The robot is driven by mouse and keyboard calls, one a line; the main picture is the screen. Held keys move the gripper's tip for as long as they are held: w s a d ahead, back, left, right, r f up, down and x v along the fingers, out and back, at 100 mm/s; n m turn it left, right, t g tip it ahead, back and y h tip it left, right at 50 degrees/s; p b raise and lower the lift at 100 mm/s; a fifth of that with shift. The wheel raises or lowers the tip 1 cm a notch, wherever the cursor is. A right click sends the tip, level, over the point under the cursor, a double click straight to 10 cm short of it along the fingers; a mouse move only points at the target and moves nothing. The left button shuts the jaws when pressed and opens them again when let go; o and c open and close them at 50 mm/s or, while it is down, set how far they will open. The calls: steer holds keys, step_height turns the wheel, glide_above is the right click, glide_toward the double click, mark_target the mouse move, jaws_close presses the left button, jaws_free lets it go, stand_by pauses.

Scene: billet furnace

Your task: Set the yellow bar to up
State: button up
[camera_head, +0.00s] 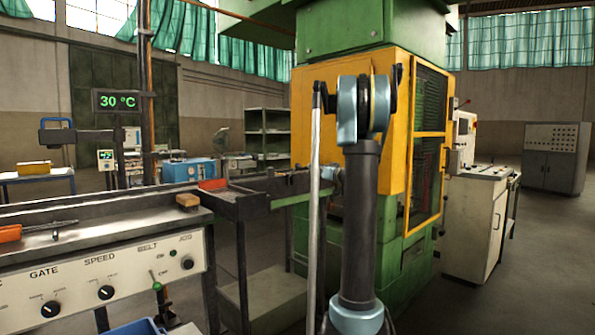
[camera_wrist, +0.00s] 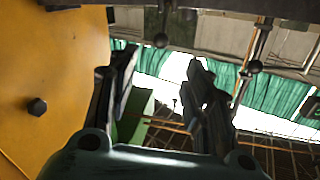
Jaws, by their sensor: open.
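The yellow press housing (camera_head: 400,92) stands ahead in the head view, with a yellow-framed mesh guard (camera_head: 428,134) on its right side. I cannot tell which yellow part is the bar. My gripper (camera_wrist: 163,60) shows in the wrist view with its two dark fingers apart and nothing between them. A yellow panel (camera_wrist: 55,75) with a dark bolt fills the left of that view, beside the fingers and apart from them. In the head view my arm stands in front of the housing and hides part of it; the fingers are not clear there.
Dark rods with ball ends (camera_wrist: 160,40) cross the top of the wrist view, near the fingertips. A conveyor with a control panel (camera_head: 105,285) stands at left. A white console (camera_head: 475,225) stands right of the press. The floor at far right is clear.

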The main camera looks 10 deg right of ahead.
mark_target(299, 166)
steer(key=x, duration=1.6)
steer(key=shift+w+a+f, duration=0.1)
steer(key=shift+w+a, duration=0.1)
steer(key=shift+w, duration=0.1)
jaws_close()
